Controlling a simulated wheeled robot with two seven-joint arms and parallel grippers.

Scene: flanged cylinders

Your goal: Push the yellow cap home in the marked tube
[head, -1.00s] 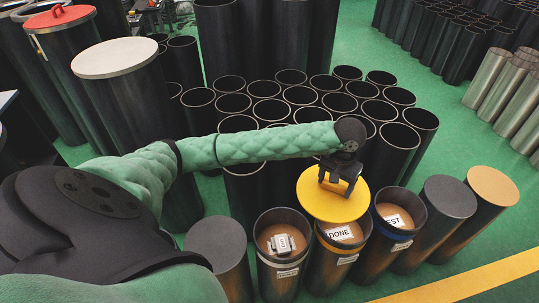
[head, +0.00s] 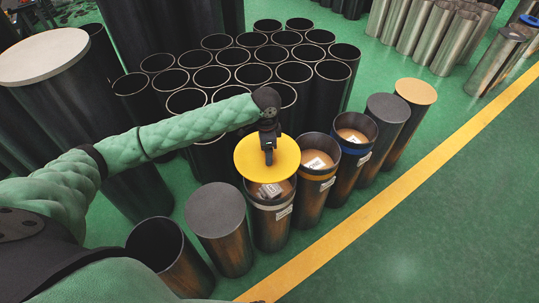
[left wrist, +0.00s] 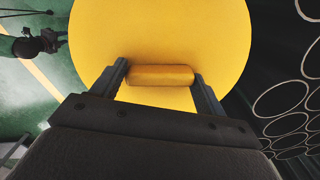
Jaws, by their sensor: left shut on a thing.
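The yellow cap (head: 246,157) is a flat round disc with a bar handle (left wrist: 160,75). My left gripper (head: 269,158) is shut on that handle, as the left wrist view also shows. In the head view the cap overlaps the back of the open mouth of the white-banded tube (head: 271,230); it looks above the rim, not seated. I cannot tell which tube counts as marked. My right gripper is not in view.
A grey-capped tube (head: 216,212) and an open empty tube (head: 162,246) stand left of the row. Dark- and tan-topped tubes (head: 415,91) stand right. Many open black tubes (head: 235,56) crowd behind. Green floor right of the yellow line (head: 400,175) is clear.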

